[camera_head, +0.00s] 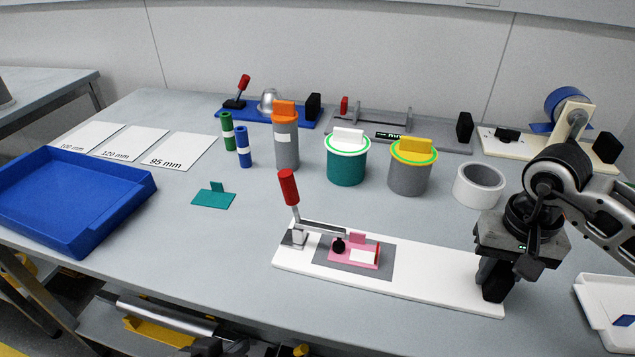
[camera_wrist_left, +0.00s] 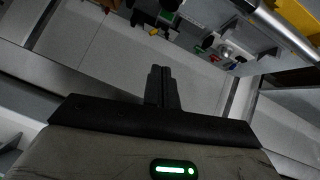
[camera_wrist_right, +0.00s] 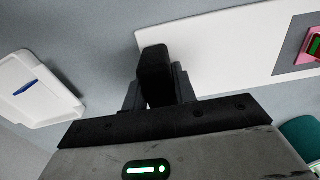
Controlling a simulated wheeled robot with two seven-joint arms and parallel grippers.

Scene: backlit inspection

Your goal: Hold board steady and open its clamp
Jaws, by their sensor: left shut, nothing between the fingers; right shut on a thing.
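The white board (camera_head: 430,280) lies on the table, with a grey pad (camera_head: 385,262) and a pink piece (camera_head: 367,256) on it. Its toggle clamp has an upright red handle (camera_head: 288,187). The clamp's metal arm (camera_head: 322,228) lies level, its black tip (camera_head: 338,245) down at the pink piece. My right gripper (camera_head: 489,270) is shut on the black block (camera_head: 497,287) at the board's right end; the block (camera_wrist_right: 154,72) also shows between the fingers in the right wrist view. My left gripper (camera_wrist_left: 162,88) is shut and empty, seen only in its wrist view, over the floor and lower shelf.
Behind the board stand a teal canister (camera_head: 346,168), a grey canister (camera_head: 409,178), a tape roll (camera_head: 479,185) and an orange-topped bottle (camera_head: 286,145). A teal piece (camera_head: 214,198) and a blue tray (camera_head: 75,200) lie left. A white tray (camera_head: 605,305) is at right.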

